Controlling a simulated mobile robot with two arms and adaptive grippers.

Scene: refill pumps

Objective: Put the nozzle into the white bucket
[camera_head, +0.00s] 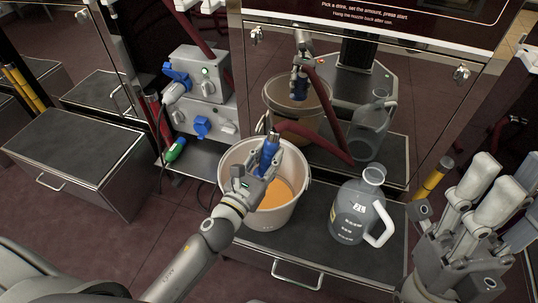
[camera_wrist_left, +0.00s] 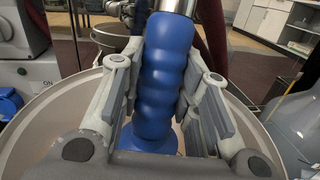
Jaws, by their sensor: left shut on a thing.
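The nozzle has a blue ribbed grip (camera_head: 269,152) with a grey metal end at the top and a dark red hose. My left gripper (camera_head: 258,180) is shut on the blue grip, which fills the left wrist view (camera_wrist_left: 165,75) between the finger pads. The white bucket (camera_head: 229,152) stands on the dark platform and has orange content inside. Gripper and nozzle are over its opening, with its rim behind them in the left wrist view (camera_wrist_left: 50,105). The nozzle's lower end is hidden by the fingers. My right gripper (camera_head: 490,195) is at the right, away from the bucket; its jaw gap is unclear.
A grey translucent jug (camera_head: 350,212) with a white handle stands right of the bucket on the platform (camera_head: 290,243). A mirrored panel (camera_head: 420,120) behind reflects bucket and jug. A grey socket box (camera_head: 199,85) with blue plugs is at left.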

